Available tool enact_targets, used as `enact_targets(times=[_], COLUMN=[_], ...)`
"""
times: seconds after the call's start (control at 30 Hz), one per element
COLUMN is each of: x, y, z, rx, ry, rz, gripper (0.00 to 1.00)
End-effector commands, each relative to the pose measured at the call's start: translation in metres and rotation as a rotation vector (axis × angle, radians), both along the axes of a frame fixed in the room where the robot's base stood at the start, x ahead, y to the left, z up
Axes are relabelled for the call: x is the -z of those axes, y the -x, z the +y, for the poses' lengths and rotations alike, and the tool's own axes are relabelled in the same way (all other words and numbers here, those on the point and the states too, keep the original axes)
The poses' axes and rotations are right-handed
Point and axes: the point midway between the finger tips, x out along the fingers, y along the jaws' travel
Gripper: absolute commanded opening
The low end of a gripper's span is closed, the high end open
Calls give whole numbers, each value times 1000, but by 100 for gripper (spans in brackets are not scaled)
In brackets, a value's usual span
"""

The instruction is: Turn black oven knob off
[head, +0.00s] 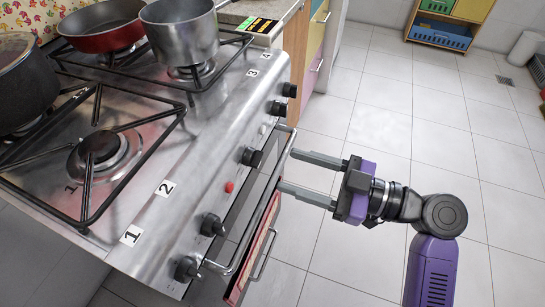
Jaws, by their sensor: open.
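Several black knobs stick out of the stove's slanted steel front. The middle knob (251,157) stands apart from the others, just above the red button (229,187). Two knobs sit nearer the bottom, the upper one (212,225) and the lower one (186,268). Two more sit toward the far end, one (277,108) below the other (290,90). I cannot read the knobs' settings. My gripper (287,171) is open and empty. Its two fingers point left, with their tips close to the oven handle and right of the middle knob. Whether they touch the handle is unclear.
The oven handle (250,222) runs along the front below the knobs. A grey pot (181,32), a red pan (101,27) and a dark pot (23,85) stand on the stove. Open tiled floor (400,110) lies to the right, with a shelf holding blue bins (440,34) beyond.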

Motion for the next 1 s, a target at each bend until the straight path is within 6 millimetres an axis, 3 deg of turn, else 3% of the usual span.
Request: enact_targets(times=[0.33,0.73,0.77,1.0], x=[0,0,0,0], y=[-17,-21,-21,-20], z=[47,56,56,56], rx=[-2,2,2,2], ry=[0,0,0,0], rz=[1,2,2,2], gripper=[55,55,53,5])
